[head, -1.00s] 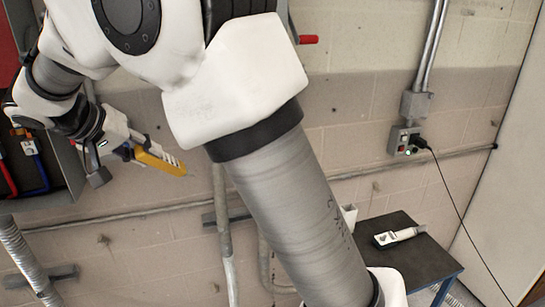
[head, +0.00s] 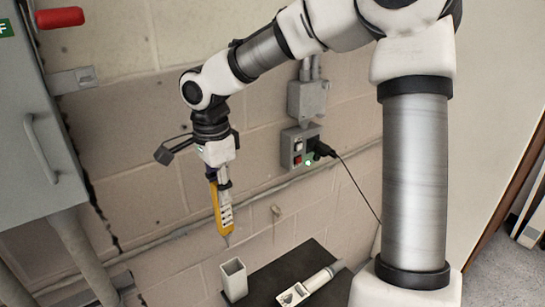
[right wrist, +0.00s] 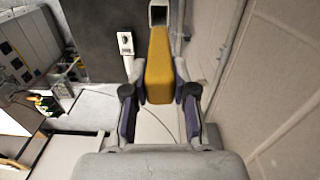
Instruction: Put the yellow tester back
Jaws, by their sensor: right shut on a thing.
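The yellow tester (head: 224,212) is held by my right gripper (head: 217,174) and hangs nearly upright with its thin tip down. The tip is above a small, open-topped white square holder (head: 234,283), apart from it. In the right wrist view, the tester (right wrist: 159,70) lies between the two fingers of my right gripper (right wrist: 159,105), and it points toward the holder's dark opening (right wrist: 158,15). My left gripper is not in view.
The holder stands on a small dark table (head: 262,284), beside a white hand-held device (head: 308,287). A wall socket box (head: 298,146) with a plugged black cable is behind. A grey cabinet (head: 38,125) is at the left.

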